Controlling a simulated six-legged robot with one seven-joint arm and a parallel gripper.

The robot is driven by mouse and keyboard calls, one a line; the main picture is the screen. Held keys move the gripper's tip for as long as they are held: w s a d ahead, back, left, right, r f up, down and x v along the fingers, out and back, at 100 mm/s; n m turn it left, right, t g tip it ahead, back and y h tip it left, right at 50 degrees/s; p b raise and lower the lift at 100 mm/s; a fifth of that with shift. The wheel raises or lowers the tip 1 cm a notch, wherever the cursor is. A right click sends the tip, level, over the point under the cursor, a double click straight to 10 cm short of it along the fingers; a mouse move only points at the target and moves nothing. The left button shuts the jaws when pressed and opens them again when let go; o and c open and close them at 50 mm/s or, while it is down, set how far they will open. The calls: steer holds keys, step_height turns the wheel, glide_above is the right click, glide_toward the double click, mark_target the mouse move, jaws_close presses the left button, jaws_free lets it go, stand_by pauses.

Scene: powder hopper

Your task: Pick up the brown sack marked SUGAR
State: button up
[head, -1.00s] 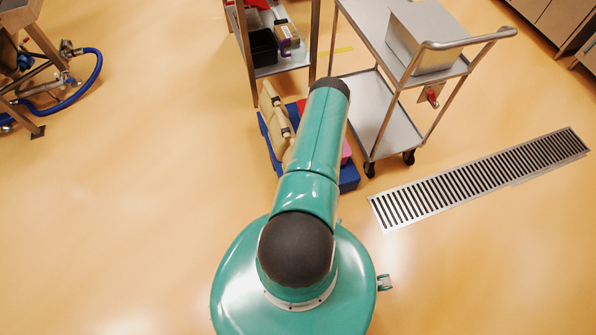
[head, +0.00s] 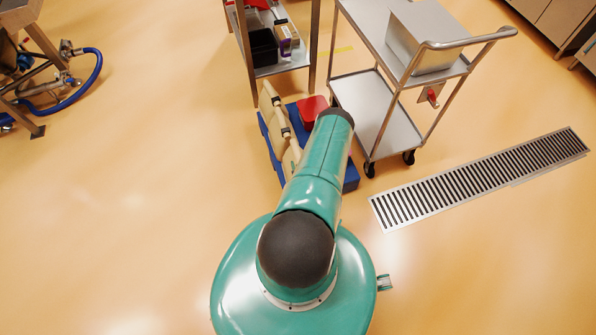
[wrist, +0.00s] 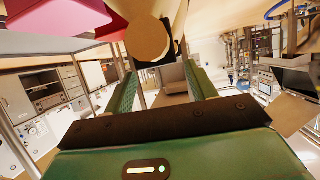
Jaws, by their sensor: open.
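Tan sacks (head: 272,108) stand in a row along the left side of a blue pallet (head: 268,137), left of my arm in the head view. No SUGAR marking is readable, so I cannot tell which sack bears it. In the wrist view, my gripper (wrist: 162,76) has its two green fingers spread apart with nothing held between them. A rounded tan thing (wrist: 147,38) with a dark edge shows just beyond the fingertips; I cannot tell if it is a sack. In the head view my gripper is hidden by my own arm.
A red object (head: 312,107) sits on the pallet; a pink object (wrist: 60,17) is close at the wrist view's upper left. A steel trolley (head: 375,115) stands right of the pallet, a shelf rack (head: 285,66) behind it. Floor to the left is open.

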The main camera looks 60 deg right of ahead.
mark_target(298, 154)
steer(key=x, duration=0.4)
jaws_close()
stand_by(0.6)
stand_by(0.7)
steer(key=shift+d+r, duration=0.15)
